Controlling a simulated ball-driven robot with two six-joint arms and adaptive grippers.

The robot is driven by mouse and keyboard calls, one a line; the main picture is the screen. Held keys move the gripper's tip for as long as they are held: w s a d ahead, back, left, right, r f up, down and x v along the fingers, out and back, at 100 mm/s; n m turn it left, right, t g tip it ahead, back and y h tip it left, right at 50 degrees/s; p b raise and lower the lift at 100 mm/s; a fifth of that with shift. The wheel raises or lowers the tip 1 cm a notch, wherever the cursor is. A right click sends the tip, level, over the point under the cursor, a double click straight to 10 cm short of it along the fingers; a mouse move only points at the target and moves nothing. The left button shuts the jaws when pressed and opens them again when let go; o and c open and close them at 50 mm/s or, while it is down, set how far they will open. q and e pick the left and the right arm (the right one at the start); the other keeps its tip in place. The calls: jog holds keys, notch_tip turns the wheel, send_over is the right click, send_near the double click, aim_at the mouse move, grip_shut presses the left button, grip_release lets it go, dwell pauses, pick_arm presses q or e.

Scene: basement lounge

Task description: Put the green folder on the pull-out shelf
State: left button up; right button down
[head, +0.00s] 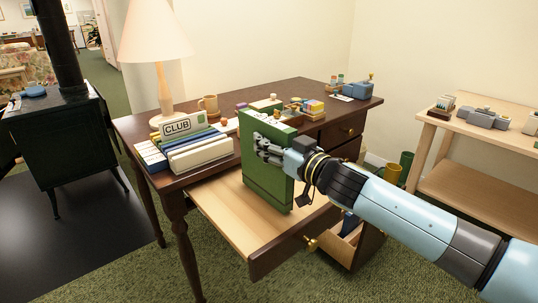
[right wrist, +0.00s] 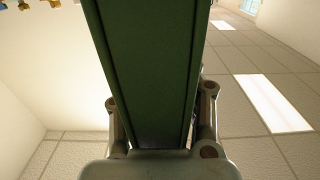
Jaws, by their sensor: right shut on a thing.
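The green folder (head: 265,178) stands upright above the pale wooden pull-out shelf (head: 226,208), which is slid out of the front of the dark desk. My right gripper (head: 264,147) is shut on the folder near its upper part, reaching in from the right. In the right wrist view the folder (right wrist: 148,70) fills the space between the two fingers. The folder's lower edge is at or just over the shelf; I cannot tell whether it touches. The folder and my arm hide part of the shelf. My left gripper is not in view.
A "CLUB" sign (head: 177,125), a row of files (head: 201,152), a lamp (head: 158,60) and a mug (head: 209,104) crowd the desktop (head: 310,92). An open lower drawer (head: 338,246) juts out below the shelf's right. The shelf's left part is bare.

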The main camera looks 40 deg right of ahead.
jog(key=shift+f, duration=0.4)
jog(key=c, duration=1)
grip_release()
jog(key=shift+c, duration=0.2)
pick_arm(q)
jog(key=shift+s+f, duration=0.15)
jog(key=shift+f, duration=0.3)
pick_arm(e)
jog(key=shift+r, duration=0.1)
jog(key=shift+s, duration=0.1)
